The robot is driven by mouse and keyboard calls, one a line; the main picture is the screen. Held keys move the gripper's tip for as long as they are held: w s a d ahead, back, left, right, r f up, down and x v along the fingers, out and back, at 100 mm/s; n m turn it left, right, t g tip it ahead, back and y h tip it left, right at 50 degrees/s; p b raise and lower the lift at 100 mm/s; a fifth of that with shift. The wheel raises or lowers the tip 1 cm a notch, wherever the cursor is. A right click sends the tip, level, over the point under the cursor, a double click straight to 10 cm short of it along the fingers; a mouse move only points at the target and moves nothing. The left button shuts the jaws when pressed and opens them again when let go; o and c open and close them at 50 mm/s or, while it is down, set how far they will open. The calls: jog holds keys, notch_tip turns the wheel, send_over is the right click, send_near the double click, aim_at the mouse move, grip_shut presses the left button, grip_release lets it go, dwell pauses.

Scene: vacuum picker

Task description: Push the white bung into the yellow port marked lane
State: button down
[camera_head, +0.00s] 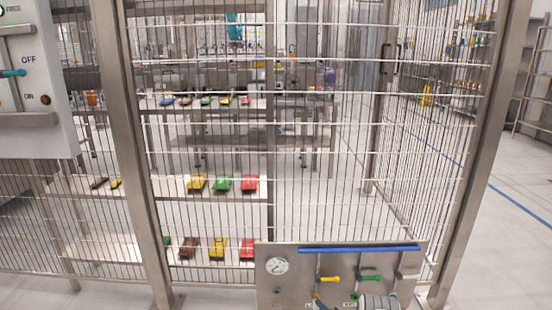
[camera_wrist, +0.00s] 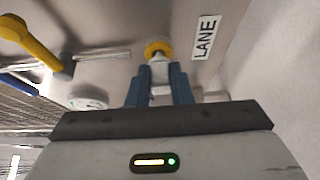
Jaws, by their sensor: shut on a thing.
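In the wrist view my gripper (camera_wrist: 160,72) has its two blue fingers shut on the white bung (camera_wrist: 160,88). The bung points at the yellow port (camera_wrist: 157,45), a round yellow ring on the grey panel. The bung's front end overlaps the ring's lower edge in the picture; I cannot tell whether it is touching or inside the port. A white label reading LANE (camera_wrist: 205,37) is just right of the port. In the head view the bung and fingers cannot be made out; a grey rounded part of my arm shows at the bottom edge.
The steel panel (camera_head: 300,256) carries a gauge (camera_head: 278,266), a blue bar (camera_head: 360,249), a yellow lever (camera_head: 329,279) and a green lever (camera_head: 370,278). The wrist view shows a yellow lever (camera_wrist: 32,42) left of the port. A wire fence (camera_head: 210,130) stands behind the panel.

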jog(key=shift+w, duration=0.5)
dwell(0.3)
jog(key=c, duration=1.2)
grip_release()
jog(key=shift+c, duration=0.2)
jog(key=p+v, duration=0.1)
jog(key=v, duration=0.5)
jog(key=shift+p, duration=0.35)
